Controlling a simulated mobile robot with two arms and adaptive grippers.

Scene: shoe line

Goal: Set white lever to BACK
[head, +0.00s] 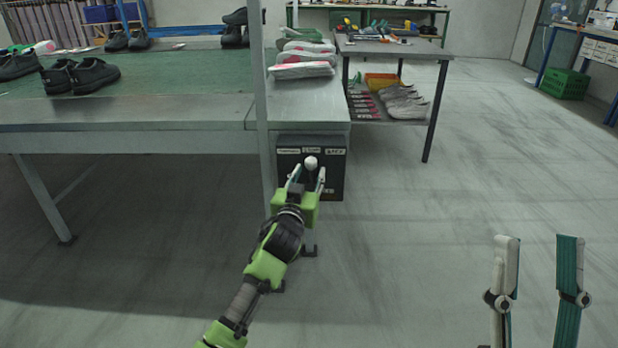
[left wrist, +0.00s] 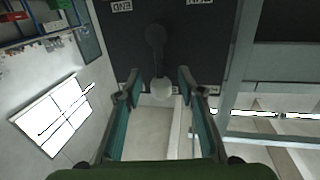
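The white lever has a round white knob (head: 311,162) and stands in front of a black control box (head: 332,184) under the table end. Three white labels run along the top of the box; the middle one seems to read STOP and the right one BACK. The knob is below the middle label. In the left wrist view the dark lever stem ends in the pale knob (left wrist: 161,88). My left gripper (head: 308,176) is open, its fingers on either side of the knob, with gaps visible. My right gripper (head: 538,240) is open and empty at the lower right, far from the lever.
A metal post (head: 262,110) stands just left of the box. The conveyor table (head: 150,110) above carries black shoes and wrapped pale ones. A side table (head: 395,48) with a lower shelf of shoes is behind right. The floor at right is clear.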

